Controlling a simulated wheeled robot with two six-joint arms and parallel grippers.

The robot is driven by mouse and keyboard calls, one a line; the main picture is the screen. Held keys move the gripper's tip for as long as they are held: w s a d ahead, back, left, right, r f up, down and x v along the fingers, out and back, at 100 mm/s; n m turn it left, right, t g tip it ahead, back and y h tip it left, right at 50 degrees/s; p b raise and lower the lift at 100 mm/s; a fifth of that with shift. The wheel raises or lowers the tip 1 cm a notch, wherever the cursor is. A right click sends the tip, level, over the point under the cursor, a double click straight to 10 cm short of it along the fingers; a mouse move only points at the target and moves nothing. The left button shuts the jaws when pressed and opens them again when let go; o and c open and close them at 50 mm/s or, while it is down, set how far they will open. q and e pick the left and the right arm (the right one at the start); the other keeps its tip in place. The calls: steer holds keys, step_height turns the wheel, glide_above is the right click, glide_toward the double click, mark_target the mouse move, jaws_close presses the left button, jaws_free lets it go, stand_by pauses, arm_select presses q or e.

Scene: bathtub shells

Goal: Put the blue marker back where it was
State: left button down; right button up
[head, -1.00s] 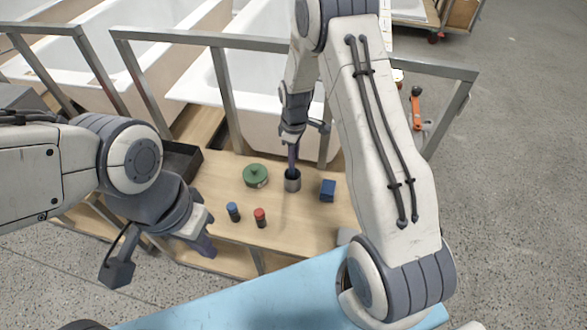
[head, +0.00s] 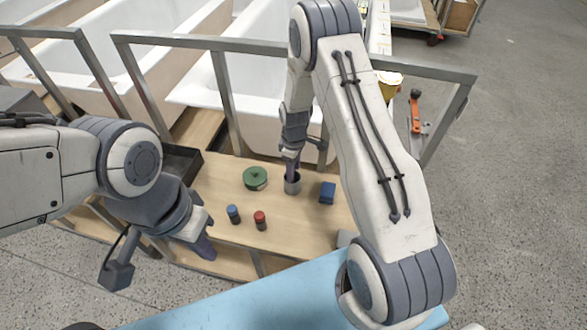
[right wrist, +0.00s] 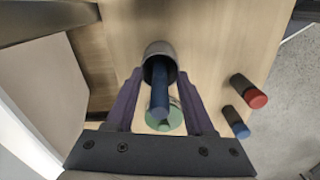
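A long blue rod, which looks like the blue marker (right wrist: 160,92), stands in a dark grey cup (head: 292,185) on the wooden table. The cup's dark mouth also shows in the right wrist view (right wrist: 158,52). My right gripper (head: 291,158) is above the cup. In the right wrist view its purple fingers (right wrist: 160,78) are apart on either side of the rod, with gaps showing between. The rod's lower end is hidden inside the cup. My left gripper (head: 204,246) hangs near the table's front left edge, holding nothing visible; its finger gap is hidden.
A green round lidded thing (head: 255,178) is left of the cup, a blue block (head: 327,192) right. A blue-topped cylinder (head: 233,214) and a red-topped one (head: 260,219) stand in front. A metal frame (head: 225,100) and white bathtubs (head: 250,75) are behind.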

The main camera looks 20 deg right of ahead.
steer(key=shift+r, duration=0.3)
step_height(320, 180, up, 11)
steer(key=shift+r+b, duration=0.1)
steer(key=shift+b, duration=0.6)
steer(key=s+a+r, duration=1)
steer(key=s+a, duration=0.2)
steer(key=a, duration=0.1)
steer(key=s+a+r+m, duration=0.1)
steer(key=s, duration=0.7)
steer(key=s+a+r+m, duration=0.1)
steer(key=s+a+r, duration=0.1)
steer(key=s, duration=0.7)
steer(key=shift+r+y, duration=0.15)
steer(key=shift+y, duration=0.25)
